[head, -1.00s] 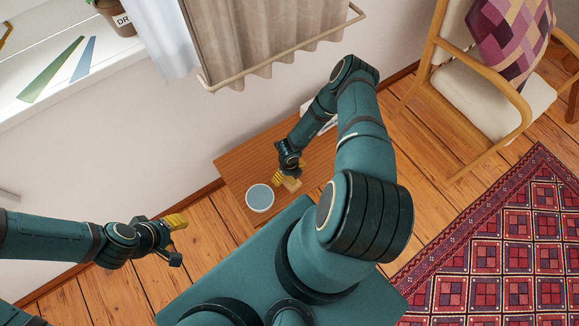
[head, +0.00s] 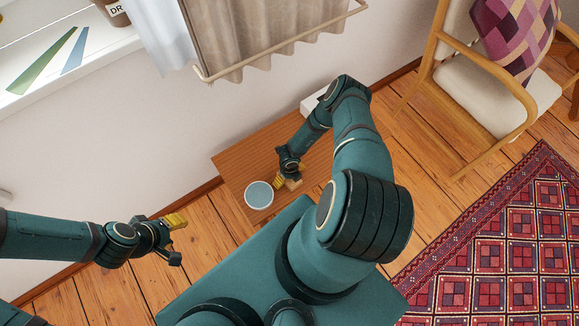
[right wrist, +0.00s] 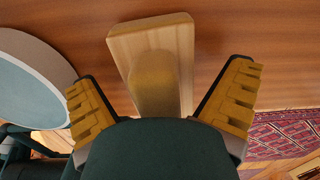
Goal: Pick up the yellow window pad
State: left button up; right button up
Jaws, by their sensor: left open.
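The window pad (right wrist: 150,45) shows in the right wrist view as a pale wooden block with a duller yellow-tan part in its middle. It lies on the low wooden table, and it is small in the head view (head: 294,184). My right gripper (right wrist: 162,105) is open, its yellow-padded fingers on either side of the pad with gaps visible. My dark palm hides the near end of the pad. My left gripper (head: 176,238) is open and empty over the floor at the left, away from the table.
A round white bowl-like dish (head: 259,195) with a pale blue inside stands on the wooden table (head: 232,165), just left of the pad. A white box (head: 315,101) is at the table's back. A wooden armchair (head: 475,100) and a red rug (head: 500,240) are at the right.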

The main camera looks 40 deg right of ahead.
jog(key=c, duration=1.2)
jog(key=shift+c, duration=0.2)
jog(key=shift+r, duration=0.15)
jog(key=shift+r, duration=0.25)
notch_tip(320, 180, up, 3)
jog(key=shift+r+p, duration=0.2)
jog(key=shift+p, duration=0.7)
jog(key=s+a+p, duration=0.2)
jog(key=s+p, duration=0.1)
jog(key=s, duration=1.5)
jog(key=shift+f, duration=0.35)
